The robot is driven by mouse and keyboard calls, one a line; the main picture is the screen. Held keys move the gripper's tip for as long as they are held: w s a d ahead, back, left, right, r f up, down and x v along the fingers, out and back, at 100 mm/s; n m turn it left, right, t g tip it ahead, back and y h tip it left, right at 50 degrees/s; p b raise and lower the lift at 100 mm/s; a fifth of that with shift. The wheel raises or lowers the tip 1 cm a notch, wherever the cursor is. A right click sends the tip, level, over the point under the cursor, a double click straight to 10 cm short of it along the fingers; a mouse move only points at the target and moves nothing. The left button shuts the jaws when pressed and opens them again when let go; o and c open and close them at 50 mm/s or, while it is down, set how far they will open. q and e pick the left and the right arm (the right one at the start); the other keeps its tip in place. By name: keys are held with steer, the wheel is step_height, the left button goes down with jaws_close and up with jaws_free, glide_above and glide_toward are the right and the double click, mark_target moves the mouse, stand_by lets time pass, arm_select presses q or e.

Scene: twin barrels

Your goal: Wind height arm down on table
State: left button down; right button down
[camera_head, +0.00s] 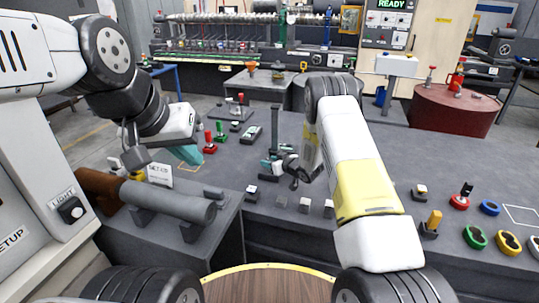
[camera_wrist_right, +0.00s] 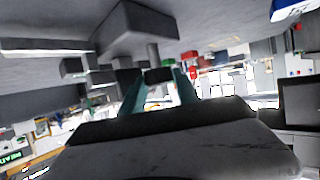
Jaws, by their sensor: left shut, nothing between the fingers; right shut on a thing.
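My right gripper (camera_head: 268,166) is low over the grey table (camera_head: 345,160), beside the foot of an upright dark grey post (camera_head: 276,125). In the right wrist view, its teal fingers (camera_wrist_right: 158,88) are shut on a small dark grey block-like handle (camera_wrist_right: 158,75). A stem and a larger grey block (camera_wrist_right: 150,28) show beyond it. I cannot tell for sure whether this handle is the wind height arm. My left gripper (camera_head: 188,155) is shut and empty, left of the post near a red knob (camera_head: 209,142).
Several small switches line the table's front edge. Coloured rings (camera_head: 475,237) lie at the right. A red drum (camera_head: 455,108) stands behind.

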steer(key=shift+w+d+n+g+y, duration=0.15)
steer(key=shift+n+g+y, duration=0.25)
steer(key=shift+n+y, duration=0.2)
steer(key=shift+w+d+n+g+y, duration=0.1)
steer(key=shift+n+g+y, duration=0.3)
steer(key=shift+n+y, duration=0.2)
steer(key=shift+n+g+y, duration=1.2)
steer(key=shift+n+g, duration=1.1)
steer(key=shift+g, duration=0.1)
steer(key=c, duration=1.2)
jaws_free()
steer(key=shift+o, duration=0.2)
steer(key=shift+d, duration=0.1)
steer(key=v, duration=0.7)
steer(key=shift+d, duration=0.35)
steer(key=shift+r, duration=0.1)
